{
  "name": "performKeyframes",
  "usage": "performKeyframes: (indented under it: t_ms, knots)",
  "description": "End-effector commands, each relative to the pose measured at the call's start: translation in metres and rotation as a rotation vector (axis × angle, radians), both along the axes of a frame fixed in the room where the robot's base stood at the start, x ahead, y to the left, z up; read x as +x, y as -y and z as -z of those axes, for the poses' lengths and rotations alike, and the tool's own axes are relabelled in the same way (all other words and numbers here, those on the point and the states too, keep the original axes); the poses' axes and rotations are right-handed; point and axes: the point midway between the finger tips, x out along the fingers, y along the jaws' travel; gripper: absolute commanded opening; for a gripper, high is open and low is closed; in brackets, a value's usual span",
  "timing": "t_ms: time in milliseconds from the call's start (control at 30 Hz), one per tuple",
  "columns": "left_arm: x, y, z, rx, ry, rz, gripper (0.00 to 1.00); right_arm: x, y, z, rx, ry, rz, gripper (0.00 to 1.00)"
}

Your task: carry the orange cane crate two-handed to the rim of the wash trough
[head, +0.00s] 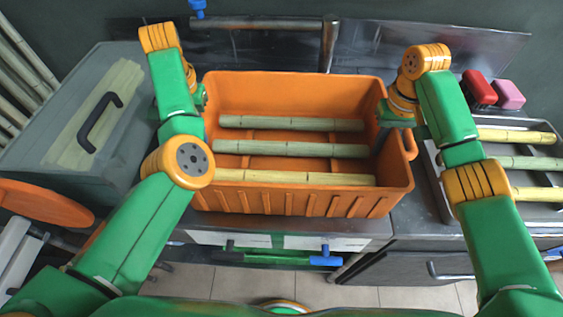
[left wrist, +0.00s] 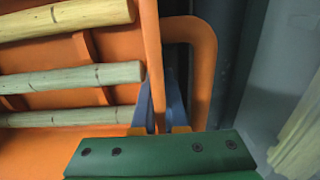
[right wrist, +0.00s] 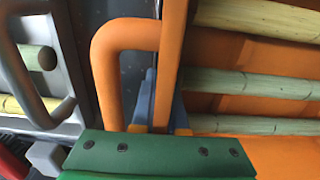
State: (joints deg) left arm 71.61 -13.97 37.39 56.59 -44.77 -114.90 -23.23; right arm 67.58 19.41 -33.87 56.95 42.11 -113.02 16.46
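The orange cane crate (head: 300,203) is in the middle of the head view, upright, with three pale canes (head: 290,148) lying across it. My left gripper (head: 201,98) is at its left side; in the left wrist view its blue fingers (left wrist: 160,112) close on both faces of the crate's side wall, beside the loop handle (left wrist: 204,65). My right gripper (head: 393,118) is at its right side; its fingers (right wrist: 163,108) close on that wall beside the other handle (right wrist: 105,70). The crate hides what is under it, so I cannot tell whether it rests or hangs.
A metal pipe spout (head: 329,45) stands behind the crate, before a metal backsplash (head: 430,45). A grey lidded box (head: 35,150) is at left. A metal tray (head: 436,178) with canes is close at right, with red (head: 479,88) and pink (head: 508,94) blocks behind it.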

Motion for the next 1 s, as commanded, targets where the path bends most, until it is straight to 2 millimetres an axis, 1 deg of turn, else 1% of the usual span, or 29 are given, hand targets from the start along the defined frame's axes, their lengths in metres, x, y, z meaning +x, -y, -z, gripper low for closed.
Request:
performKeyframes:
  t_ms: [33, 67, 100, 367, 467, 567, 667, 900, 1000]
  knots:
    - [0.0, 0.0, -0.003, 0.001, 0.001, -0.001, 0.25, 0.0, 0.0, -0.002, 0.0, 0.0, 0.001, 0.25]
    - [0.0, 0.0, -0.003, 0.0, 0.001, -0.001, 0.33, 0.0, 0.0, -0.003, 0.0, 0.0, 0.001, 0.33]
    - [0.0, 0.0, -0.003, 0.0, 0.001, 0.0, 0.36, 0.0, 0.0, -0.003, 0.001, 0.0, 0.0, 0.36]
    - [0.0, 0.001, -0.004, -0.002, 0.0, 0.002, 0.36, 0.0, -0.001, -0.004, 0.003, 0.001, -0.002, 0.36]
    - [0.0, 0.001, -0.011, -0.002, 0.0, 0.002, 0.36, 0.0, -0.001, -0.011, 0.003, 0.001, -0.002, 0.36]
    - [0.0, 0.001, -0.026, -0.002, 0.0, 0.002, 0.36, 0.0, -0.001, -0.026, 0.003, 0.002, -0.002, 0.36]
    - [0.0, 0.001, -0.049, -0.002, 0.0, 0.002, 0.36, 0.0, -0.001, -0.049, 0.004, 0.002, -0.003, 0.36]
    - [0.0, 0.001, -0.118, -0.003, 0.0, 0.002, 0.36, 0.001, -0.001, -0.118, 0.004, 0.001, -0.003, 0.36]
    - [0.0, 0.001, -0.142, -0.003, -0.001, 0.003, 0.36, 0.001, -0.001, -0.142, 0.004, 0.001, -0.003, 0.36]
